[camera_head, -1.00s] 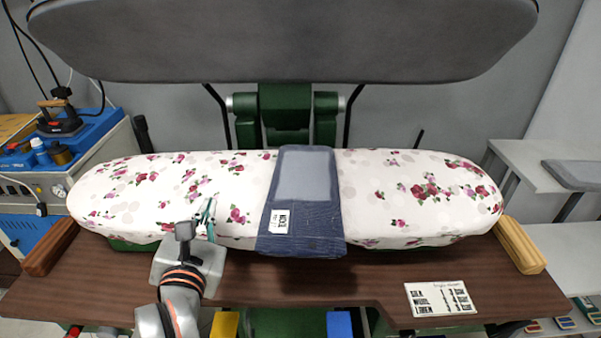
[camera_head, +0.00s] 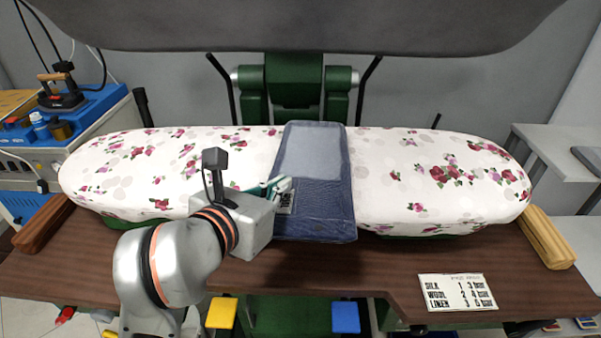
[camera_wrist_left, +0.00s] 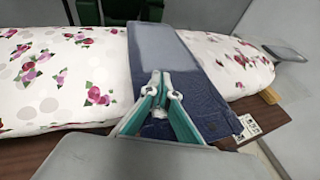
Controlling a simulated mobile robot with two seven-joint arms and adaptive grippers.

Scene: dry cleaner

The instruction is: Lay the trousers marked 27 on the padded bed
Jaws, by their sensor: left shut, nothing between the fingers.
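Folded dark blue denim trousers (camera_head: 322,214) lie across the middle of the padded bed (camera_head: 410,215), with a paler grey-blue patch on top. Their lower end hangs a little over the bed's front edge. They also show in the left wrist view (camera_wrist_left: 190,95). My right gripper is out of view.
The grey upper press plate (camera_head: 300,25) hangs raised above the bed. A printed card (camera_head: 457,291) lies on the brown table (camera_head: 375,265) at the front right. An iron (camera_head: 60,95) stands on the blue unit at left. Wooden blocks flank the bed.

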